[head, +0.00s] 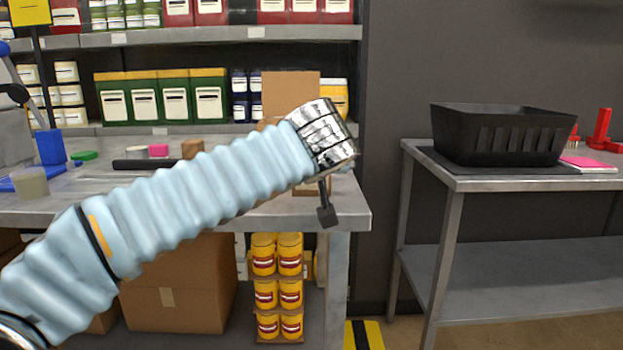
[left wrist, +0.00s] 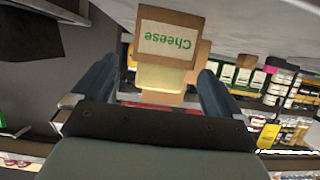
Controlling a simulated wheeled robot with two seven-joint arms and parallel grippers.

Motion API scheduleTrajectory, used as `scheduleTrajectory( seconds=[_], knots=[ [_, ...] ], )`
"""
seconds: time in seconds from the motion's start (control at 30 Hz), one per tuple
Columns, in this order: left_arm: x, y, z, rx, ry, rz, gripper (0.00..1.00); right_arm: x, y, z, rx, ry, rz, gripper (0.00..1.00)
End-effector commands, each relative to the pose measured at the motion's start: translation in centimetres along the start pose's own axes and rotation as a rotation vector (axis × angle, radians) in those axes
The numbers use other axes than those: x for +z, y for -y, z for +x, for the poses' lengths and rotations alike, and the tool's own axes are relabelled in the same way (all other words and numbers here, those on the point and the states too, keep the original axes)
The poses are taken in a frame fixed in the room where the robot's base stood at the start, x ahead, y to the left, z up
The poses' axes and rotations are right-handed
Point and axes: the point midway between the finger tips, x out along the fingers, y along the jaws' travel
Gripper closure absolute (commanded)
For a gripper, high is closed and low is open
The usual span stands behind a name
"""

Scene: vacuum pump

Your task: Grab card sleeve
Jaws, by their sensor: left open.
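In the left wrist view, a brown card piece (left wrist: 187,15) with a white "Cheese" label appears upside down, with a pale yellow block (left wrist: 160,78) against it. I cannot tell whether this card is the sleeve. My left gripper (left wrist: 158,70) is open, its two dark fingers on either side of the yellow block, and no grip on it shows. In the head view a brown card panel (head: 290,88) stands behind my blue-covered left arm, its lower part mostly hidden. Only a dark tip of my left gripper (head: 327,212) shows below the wrist there. My right gripper is out of view.
A metal workbench (head: 354,207) lies under my arm, with a black rod (head: 143,164) and small items on it. Stocked shelves (head: 200,37) stand behind. A black basket (head: 500,135) sits on the side table (head: 480,183) at right, past a gap.

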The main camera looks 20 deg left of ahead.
Motion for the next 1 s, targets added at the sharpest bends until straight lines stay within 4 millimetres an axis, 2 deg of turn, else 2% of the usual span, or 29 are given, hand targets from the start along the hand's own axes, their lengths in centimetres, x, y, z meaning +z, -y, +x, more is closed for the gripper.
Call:
scheduleTrajectory(
  seconds=[0.1,0.27,0.5,0.63,0.8,0.83,1.0],
  knots=[
    [-0.1,0.0,1.6,-0.001,0.001,0.000,0.00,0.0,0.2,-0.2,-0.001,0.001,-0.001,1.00],
    [0.0,0.1,2.9,-0.002,0.002,0.000,0.00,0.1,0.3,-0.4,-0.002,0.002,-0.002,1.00],
    [0.0,0.3,6.6,-0.001,0.002,0.001,0.00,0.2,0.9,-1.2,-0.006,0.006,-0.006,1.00],
    [0.1,0.3,7.5,0.000,0.001,0.000,0.00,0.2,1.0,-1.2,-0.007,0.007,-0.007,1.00],
    [0.1,0.3,7.5,0.001,0.001,0.000,0.00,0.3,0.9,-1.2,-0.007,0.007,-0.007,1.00],
    [0.1,0.3,7.5,0.001,0.001,0.000,0.02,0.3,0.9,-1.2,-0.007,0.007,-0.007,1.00],
    [0.1,0.3,7.5,0.001,0.001,0.000,0.28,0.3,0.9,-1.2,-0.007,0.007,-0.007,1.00]
  ],
)
